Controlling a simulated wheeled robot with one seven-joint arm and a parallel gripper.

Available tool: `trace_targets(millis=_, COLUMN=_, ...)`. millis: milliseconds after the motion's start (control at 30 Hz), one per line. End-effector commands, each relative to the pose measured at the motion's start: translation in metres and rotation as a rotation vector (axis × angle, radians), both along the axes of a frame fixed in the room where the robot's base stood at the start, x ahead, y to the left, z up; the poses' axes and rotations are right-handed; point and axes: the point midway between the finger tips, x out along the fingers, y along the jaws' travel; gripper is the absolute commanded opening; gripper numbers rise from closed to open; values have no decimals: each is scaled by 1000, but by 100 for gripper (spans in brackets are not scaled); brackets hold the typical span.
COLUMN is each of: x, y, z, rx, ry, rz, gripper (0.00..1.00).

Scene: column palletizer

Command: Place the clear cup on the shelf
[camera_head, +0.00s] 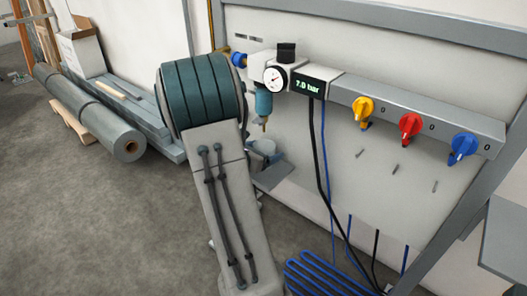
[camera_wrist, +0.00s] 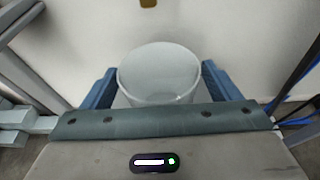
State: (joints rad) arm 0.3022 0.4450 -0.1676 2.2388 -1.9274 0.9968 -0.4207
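The clear cup (camera_wrist: 158,75) is in the wrist view, upright with its round rim toward the camera. My gripper (camera_wrist: 159,82) has one blue finger on each side of the cup, and both fingers appear to press against its wall. The cup's lower part is hidden behind the gripper body. In the head view my arm covers most of the gripper, and I cannot make out the cup clearly. A grey ledge (camera_head: 274,178) shows low on the panel, just right of my arm; I cannot tell whether it is the shelf.
Black and blue hoses (camera_head: 323,150) hang to the right. Yellow, red (camera_head: 410,125) and blue valve knobs line the rail.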

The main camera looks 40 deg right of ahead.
Motion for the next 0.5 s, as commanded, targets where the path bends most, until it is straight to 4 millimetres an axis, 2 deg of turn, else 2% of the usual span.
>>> trace_targets(millis=300, x=0, y=1, z=7, rx=0, ry=0, rz=1, gripper=83)
trace_targets(millis=500, x=-3, y=39, z=19, rx=0, ry=-1, rz=5, gripper=83)
